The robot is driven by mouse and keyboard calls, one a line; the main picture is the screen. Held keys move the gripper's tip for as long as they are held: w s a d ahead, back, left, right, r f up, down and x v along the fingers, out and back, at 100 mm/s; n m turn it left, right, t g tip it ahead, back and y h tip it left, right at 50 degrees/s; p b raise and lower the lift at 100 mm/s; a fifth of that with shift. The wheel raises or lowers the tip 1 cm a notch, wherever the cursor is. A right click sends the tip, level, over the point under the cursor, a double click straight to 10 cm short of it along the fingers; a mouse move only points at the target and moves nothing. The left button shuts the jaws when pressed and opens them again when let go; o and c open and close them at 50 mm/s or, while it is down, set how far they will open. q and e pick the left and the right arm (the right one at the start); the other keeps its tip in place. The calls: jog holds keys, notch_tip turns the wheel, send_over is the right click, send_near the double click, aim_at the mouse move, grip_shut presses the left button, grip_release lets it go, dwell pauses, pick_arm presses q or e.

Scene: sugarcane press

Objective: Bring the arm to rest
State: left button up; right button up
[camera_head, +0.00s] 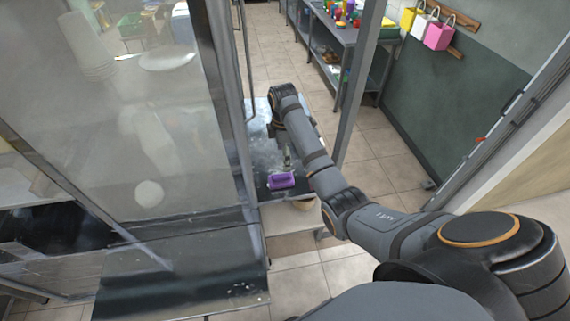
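My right arm comes in from the lower right and reaches forward over a dark, wet-looking metal surface (258,135). Its wrist bends down at the far end. The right gripper (287,156) appears small and dark beside the forearm, partly hidden by it, and I cannot make out its fingers. A purple block-like object (281,180) lies on the surface just nearer than the gripper, and looks apart from it. My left arm and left gripper are not in view.
A glass panel (130,130) with a metal post stands left of the arm. Another metal post (359,85) stands to the right. A metal table (345,35) with colourful items is behind. Coloured bags (438,32) hang on the right wall. Tiled floor (375,150) is clear between.

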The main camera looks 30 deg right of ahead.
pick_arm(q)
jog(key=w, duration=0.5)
pick_arm(e)
jog(key=s+f+m+t, duration=0.1)
jog(key=s+f+m, duration=0.5)
jog(key=s, duration=0.4)
jog(key=s+a+r+m+t, duration=0.15)
jog(key=s+m, duration=0.25)
jog(key=s, duration=0.4)
jog(key=s+a+r+m+t, duration=0.15)
jog(key=s+m, duration=0.25)
jog(key=s, duration=0.4)
notch_tip(320, 180, down, 31)
jog(key=d+g+h+b, duration=0.1)
jog(key=d+g+b, duration=0.1)
jog(key=b, duration=0.5)
pick_arm(q)
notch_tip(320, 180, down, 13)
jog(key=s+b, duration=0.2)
jog(key=b, duration=0.4)
pick_arm(e)
jog(key=s+d+f, duration=0.1)
jog(key=s+f, duration=0.9)
jog(key=f, duration=0.2)
jog(key=s+d+f, duration=0.1)
jog(key=s+f, duration=0.9)
jog(key=f, duration=0.3)
jog(key=shift+s+f+g, duration=0.25)
jog(key=shift+f+g, duration=0.05)
jog(key=shift+g, duration=0.1)
